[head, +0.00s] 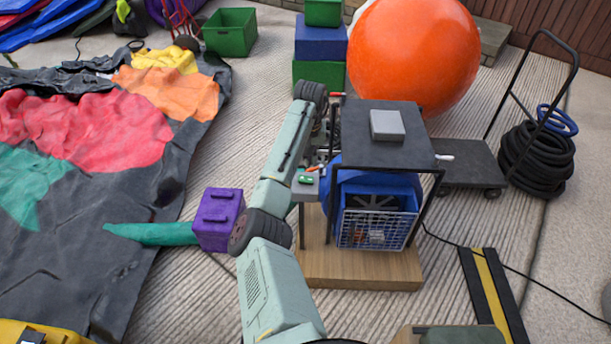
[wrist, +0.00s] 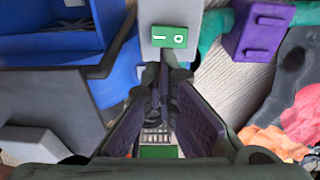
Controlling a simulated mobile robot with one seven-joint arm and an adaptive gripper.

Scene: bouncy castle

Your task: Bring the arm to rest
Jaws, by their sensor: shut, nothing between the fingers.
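My arm reaches up from the bottom of the head view, bends at an elbow, and folds over left of the black-framed stand (head: 385,135). My gripper (wrist: 163,72) points at a grey switch box (wrist: 170,15) with a green I/O rocker (wrist: 169,37). Its fingers are together with nothing between them. Whether the tips touch the switch box is unclear. In the head view the green switch (head: 306,180) shows beside the stand, and the gripper is mostly hidden behind the stand and my own wrist.
A blue blower (head: 375,215) with a grille sits under the stand on a wooden board (head: 360,268). A grey block (head: 387,125) lies on top. A purple box (head: 218,220) and deflated fabric (head: 90,130) lie left. An orange ball (head: 415,55) and trolley (head: 468,165) stand behind.

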